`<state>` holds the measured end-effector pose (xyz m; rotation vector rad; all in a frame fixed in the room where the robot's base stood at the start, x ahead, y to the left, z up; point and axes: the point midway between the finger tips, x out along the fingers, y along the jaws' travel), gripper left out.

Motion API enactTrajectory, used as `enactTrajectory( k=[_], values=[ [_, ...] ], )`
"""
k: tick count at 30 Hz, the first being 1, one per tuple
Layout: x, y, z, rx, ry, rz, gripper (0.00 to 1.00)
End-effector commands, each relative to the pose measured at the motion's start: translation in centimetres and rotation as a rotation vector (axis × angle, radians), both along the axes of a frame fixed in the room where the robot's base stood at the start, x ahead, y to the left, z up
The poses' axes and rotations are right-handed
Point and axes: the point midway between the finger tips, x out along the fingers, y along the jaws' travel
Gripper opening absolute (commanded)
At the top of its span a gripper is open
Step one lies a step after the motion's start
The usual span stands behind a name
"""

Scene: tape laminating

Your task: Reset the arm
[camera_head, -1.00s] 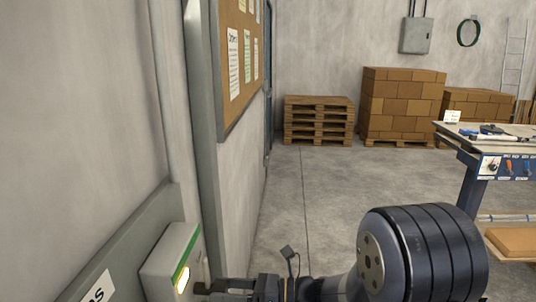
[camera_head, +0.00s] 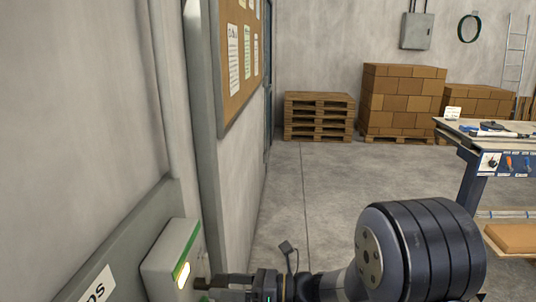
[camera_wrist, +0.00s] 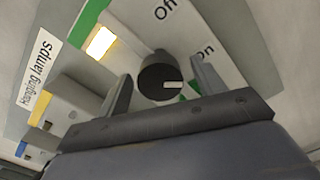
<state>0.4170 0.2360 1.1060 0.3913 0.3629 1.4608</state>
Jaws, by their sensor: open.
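The switch box (camera_head: 172,262) is on the left wall, with a green stripe and a lit yellow-white lamp (camera_head: 183,275). In the wrist view, the box carries a round black knob (camera_wrist: 160,78) with a white mark, near the words "Off" and "On". The mark points towards "On". My gripper (camera_head: 214,284) is beside the box at the bottom of the head view. In the wrist view, the two fingers of my gripper (camera_wrist: 164,86) are spread to either side of the knob, with visible gaps. Nothing is held.
A "Hanging lamps" label (camera_wrist: 38,70) and other switch boxes (camera_wrist: 62,98) are close by on the wall panel. A pinboard (camera_head: 239,65) hangs above. A workbench (camera_head: 472,150) stands at right. Pallets (camera_head: 318,117) and cartons (camera_head: 400,100) stand behind open floor.

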Motion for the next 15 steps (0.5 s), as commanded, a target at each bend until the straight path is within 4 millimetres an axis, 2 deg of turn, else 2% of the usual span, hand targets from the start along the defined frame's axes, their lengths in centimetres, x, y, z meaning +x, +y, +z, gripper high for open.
enactTrajectory(
  k=[6,8,15],
  values=[
    [0.2,3.8,0.1,0.000,0.001,0.004,0.65],
    [0.3,3.4,-0.5,-0.002,-0.052,-0.001,0.65],
    [0.2,3.3,-0.5,-0.016,-0.217,0.000,0.65]
  ],
)
